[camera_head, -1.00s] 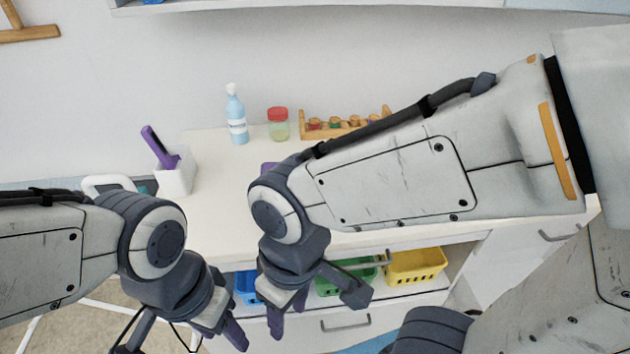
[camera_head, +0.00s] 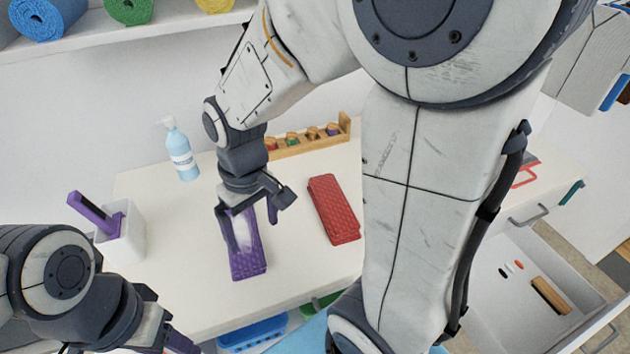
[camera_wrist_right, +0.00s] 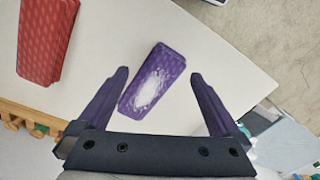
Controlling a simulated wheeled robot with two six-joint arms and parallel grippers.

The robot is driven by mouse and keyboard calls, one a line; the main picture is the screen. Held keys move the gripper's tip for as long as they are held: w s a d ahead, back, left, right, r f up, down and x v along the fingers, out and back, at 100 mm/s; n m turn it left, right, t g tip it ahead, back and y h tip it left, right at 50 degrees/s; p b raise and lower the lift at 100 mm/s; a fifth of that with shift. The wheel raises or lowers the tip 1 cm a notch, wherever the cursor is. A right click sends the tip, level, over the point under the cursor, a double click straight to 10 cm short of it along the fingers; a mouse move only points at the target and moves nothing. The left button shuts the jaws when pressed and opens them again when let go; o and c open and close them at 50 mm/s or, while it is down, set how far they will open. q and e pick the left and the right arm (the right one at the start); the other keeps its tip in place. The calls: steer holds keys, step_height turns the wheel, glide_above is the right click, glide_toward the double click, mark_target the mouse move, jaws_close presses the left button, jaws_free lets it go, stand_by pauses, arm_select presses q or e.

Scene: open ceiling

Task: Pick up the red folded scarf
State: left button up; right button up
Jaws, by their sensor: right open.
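The red folded scarf (camera_head: 334,209) lies flat on the white table, to the right of my right gripper in the head view. It also shows at the upper left of the right wrist view (camera_wrist_right: 46,38). My right gripper (camera_head: 246,216) is open and points down over a purple folded item (camera_head: 249,258) with a pale patch on it. In the right wrist view that purple item (camera_wrist_right: 153,80) lies between the open fingers (camera_wrist_right: 158,82), apart from both. My left gripper (camera_head: 172,340) is partly cut off at the lower left; its fingers are unclear.
On the white table (camera_head: 300,270) stand a pump bottle (camera_head: 181,152), a white cup (camera_head: 121,236) with a purple-handled tool, and a wooden rack (camera_head: 310,140). An open drawer (camera_head: 530,290) juts out at the right. A blue basket (camera_head: 255,333) sits below the table edge.

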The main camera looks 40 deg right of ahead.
steer(key=w+d+m+p, duration=0.2)
steer(key=w+d+m, duration=0.15)
steer(key=d, duration=0.75)
steer(key=m+p, duration=0.2)
glide_above(333, 200)
steer(key=shift+s+d+f+h, duration=0.1)
steer(key=shift+f+h, duration=0.2)
steer(key=shift+f, duration=0.4)
step_height(333, 200, down, 4)
steer(key=shift+r, duration=0.15)
steer(key=shift+f+p, duration=0.5)
steer(key=shift+f, duration=2.4)
steer(key=c, duration=1.1)
steer(key=shift+c, duration=0.2)
steer(key=shift+r, duration=0.1)
